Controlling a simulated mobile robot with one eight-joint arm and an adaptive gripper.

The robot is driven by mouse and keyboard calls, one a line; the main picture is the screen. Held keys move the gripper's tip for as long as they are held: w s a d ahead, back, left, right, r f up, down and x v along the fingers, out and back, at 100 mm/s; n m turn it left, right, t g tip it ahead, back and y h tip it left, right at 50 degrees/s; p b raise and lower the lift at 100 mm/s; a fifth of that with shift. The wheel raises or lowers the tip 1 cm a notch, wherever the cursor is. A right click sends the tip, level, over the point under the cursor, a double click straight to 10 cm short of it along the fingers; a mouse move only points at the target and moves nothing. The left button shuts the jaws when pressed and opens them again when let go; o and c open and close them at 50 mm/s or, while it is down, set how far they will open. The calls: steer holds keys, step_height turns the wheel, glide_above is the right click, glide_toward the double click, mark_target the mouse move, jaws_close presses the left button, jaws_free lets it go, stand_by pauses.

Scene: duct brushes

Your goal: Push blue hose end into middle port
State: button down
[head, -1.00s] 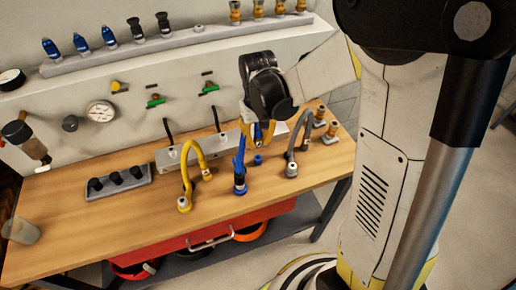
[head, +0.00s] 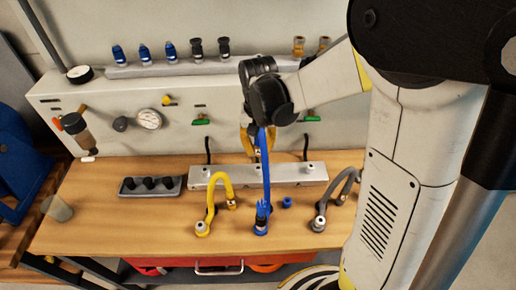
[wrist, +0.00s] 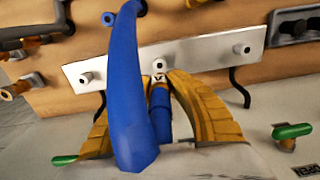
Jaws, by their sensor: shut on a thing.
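My gripper (head: 252,148) is shut on the blue hose end (wrist: 160,112), which sits between the yellow fingers in the wrist view. The blue hose (head: 265,172) rises from its fitting on the bench up to my gripper. In the wrist view the hose (wrist: 134,110) crosses close in front of the left finger. The pale port bar (head: 285,176) lies behind the hose. The middle port (wrist: 160,64) shows just beyond the tip of the hose end. I cannot tell whether they touch. In the head view the hose and gripper hide the middle port.
A yellow hose (head: 219,182) stands left of the blue one, a grey hose (head: 335,197) right. A loose blue ring (head: 287,202) lies between blue and grey. A dark tray (head: 150,187) is at left. The wall panel with green handles (head: 201,122) stands behind.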

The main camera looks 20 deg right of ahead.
mark_target(258, 168)
steer(key=shift+f, duration=0.15)
steer(key=shift+f+b, duration=2.15)
steer(key=shift+f, duration=0.65)
steer(key=shift+f+b, duration=0.5)
steer(key=shift+b, duration=0.1)
steer(key=c, duration=1.3)
jaws_free()
steer(key=shift+o, duration=0.2)
step_height(258, 168, up, 12)
steer(key=shift+r, duration=0.1)
